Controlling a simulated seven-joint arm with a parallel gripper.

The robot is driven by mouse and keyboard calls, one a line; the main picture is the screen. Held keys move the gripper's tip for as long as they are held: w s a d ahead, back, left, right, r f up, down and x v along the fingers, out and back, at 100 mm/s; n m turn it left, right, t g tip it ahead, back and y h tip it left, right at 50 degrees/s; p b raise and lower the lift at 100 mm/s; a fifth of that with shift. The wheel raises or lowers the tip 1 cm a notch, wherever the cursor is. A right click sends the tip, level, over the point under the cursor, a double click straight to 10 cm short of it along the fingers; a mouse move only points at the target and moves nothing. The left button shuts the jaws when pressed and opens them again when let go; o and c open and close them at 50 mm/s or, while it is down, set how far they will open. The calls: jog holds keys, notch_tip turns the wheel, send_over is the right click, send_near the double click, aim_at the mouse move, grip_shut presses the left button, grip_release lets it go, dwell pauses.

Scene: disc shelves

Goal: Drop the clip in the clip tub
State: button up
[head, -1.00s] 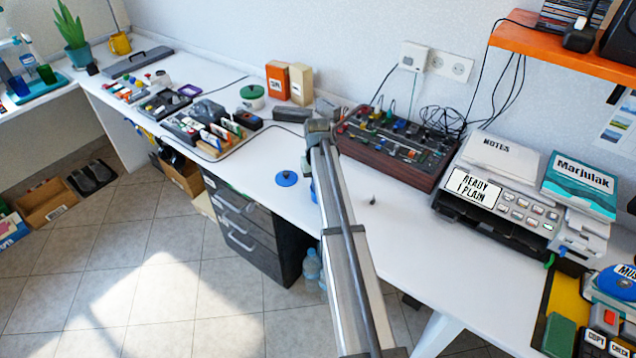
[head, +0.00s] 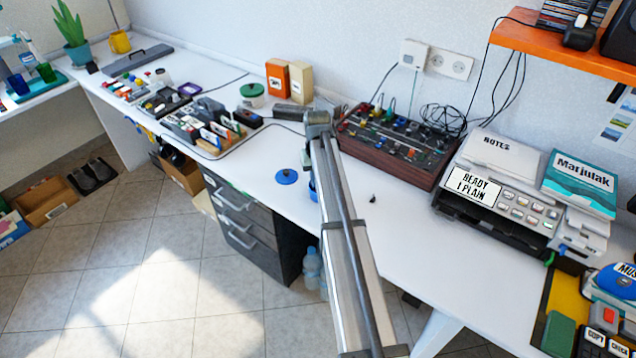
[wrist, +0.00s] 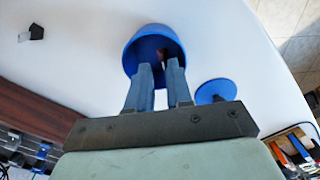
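The blue tub (wrist: 134,48) stands open on the white desk, at the far end of my fingers in the wrist view. In the head view it is mostly hidden behind my arm, with a sliver of blue (head: 312,188) showing. My gripper (wrist: 161,64) has its fingertips at the tub's mouth, with a gap between the fingers. A small dark reddish patch shows inside the tub by the tips; I cannot tell whether it is a clip or whether it is held. A small dark clip-like thing (head: 373,198) lies on the desk, also in the wrist view (wrist: 36,32).
A round blue lid (head: 287,177) lies on the desk beside the tub. A brown-sided mixer panel (head: 385,150) stands behind, and a printer (head: 500,195) to the right. A tray of cards and small items (head: 210,130) is to the left. The front desk strip is mostly clear.

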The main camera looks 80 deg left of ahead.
notch_tip(320, 180, up, 11)
dwell(0.4)
jog(key=shift+f, duration=0.1)
dwell(0.3)
